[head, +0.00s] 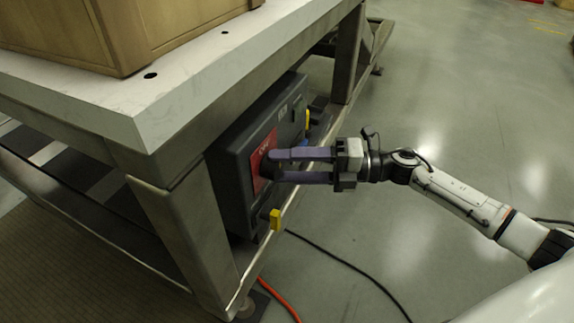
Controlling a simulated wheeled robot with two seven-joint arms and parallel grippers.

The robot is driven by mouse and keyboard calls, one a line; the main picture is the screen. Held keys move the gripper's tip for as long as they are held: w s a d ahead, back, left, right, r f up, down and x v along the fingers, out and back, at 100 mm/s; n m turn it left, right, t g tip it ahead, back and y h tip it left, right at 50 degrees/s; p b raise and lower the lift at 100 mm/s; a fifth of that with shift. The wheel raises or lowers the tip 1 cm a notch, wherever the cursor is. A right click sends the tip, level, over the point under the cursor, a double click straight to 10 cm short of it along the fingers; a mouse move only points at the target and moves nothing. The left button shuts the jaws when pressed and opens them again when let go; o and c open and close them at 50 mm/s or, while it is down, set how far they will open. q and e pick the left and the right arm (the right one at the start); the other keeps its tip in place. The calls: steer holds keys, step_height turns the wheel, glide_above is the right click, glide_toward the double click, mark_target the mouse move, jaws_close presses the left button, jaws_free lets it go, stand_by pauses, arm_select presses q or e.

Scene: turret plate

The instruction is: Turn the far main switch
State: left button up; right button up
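A dark switch box (235,165) is mounted under the table's edge, on the side of its metal frame. Its face carries a red plate (263,150) with pale lettering, and a dark switch knob (266,170) shows on the plate, partly hidden by my fingers. My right gripper (272,166) reaches in from the right, its two fingers apart, one above the other, with the tips at the knob. I cannot tell whether the fingers press on the knob or only stand around it. My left gripper is not in view.
A white tabletop (130,95) with a wooden box (120,35) overhangs the switch box. Yellow parts (275,219) stick out at the box's ends. A table leg (190,235) stands close by. Black and orange cables (278,296) lie below. The grey floor at right is open.

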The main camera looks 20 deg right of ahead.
steer(key=shift+o, duration=1.1)
steer(key=shift+s+d, duration=0.1)
steer(key=shift+d, duration=0.05)
steer(key=p+v, duration=0.1)
steer(key=v, duration=0.9)
